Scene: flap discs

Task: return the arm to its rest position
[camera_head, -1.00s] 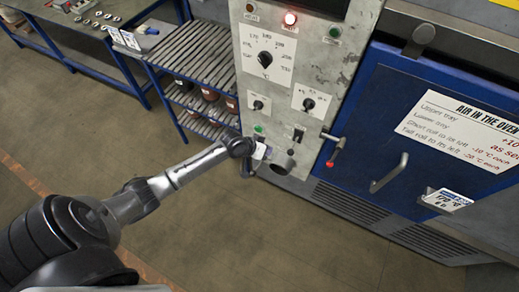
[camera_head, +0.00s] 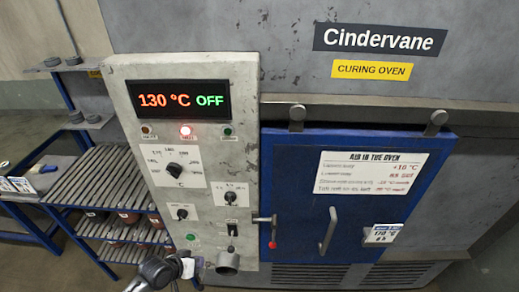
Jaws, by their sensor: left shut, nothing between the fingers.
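My left gripper (camera_head: 178,266) shows at the bottom edge of the head view, in front of the lower left of the oven's control panel (camera_head: 245,150). It is shut and holds nothing. Most of my left arm is below the frame. I cannot tell from this view whether the gripper touches the panel. My right gripper is not in view.
The curing oven's blue door (camera_head: 290,200) is closed. Knobs, a switch and a round socket (camera_head: 228,261) stand out from the panel. A slatted rack (camera_head: 95,185) stands left.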

